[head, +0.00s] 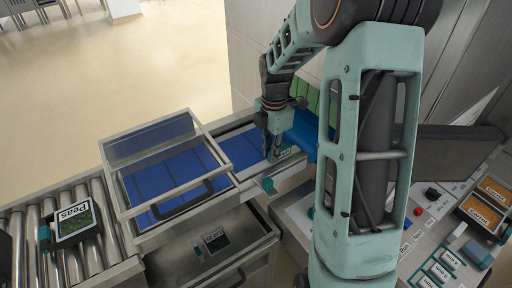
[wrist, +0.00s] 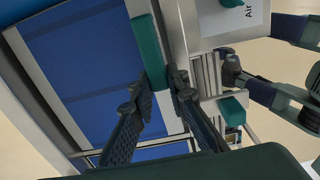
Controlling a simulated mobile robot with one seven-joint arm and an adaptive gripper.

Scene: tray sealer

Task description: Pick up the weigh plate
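My gripper (head: 275,147) points down over the right end of the blue belt in the head view. In the wrist view my gripper (wrist: 165,80) has its two dark fingers apart, on either side of the lower end of a teal bar (wrist: 147,45). The bar lies along the edge of the blue surface (wrist: 85,60). I cannot tell whether the fingers press on it. No part is clearly marked as the weigh plate, and I cannot tell whether this bar belongs to it. My arm hides part of the area right of the gripper in the head view.
A clear-lidded frame (head: 150,140) stands over the belt. An open drawer (head: 245,250) below holds a labelled tray (head: 214,240). A Peas tray (head: 75,222) sits on the rollers (head: 100,190) at left. A control panel (head: 425,225) and orange-labelled boxes (head: 490,192) are at right.

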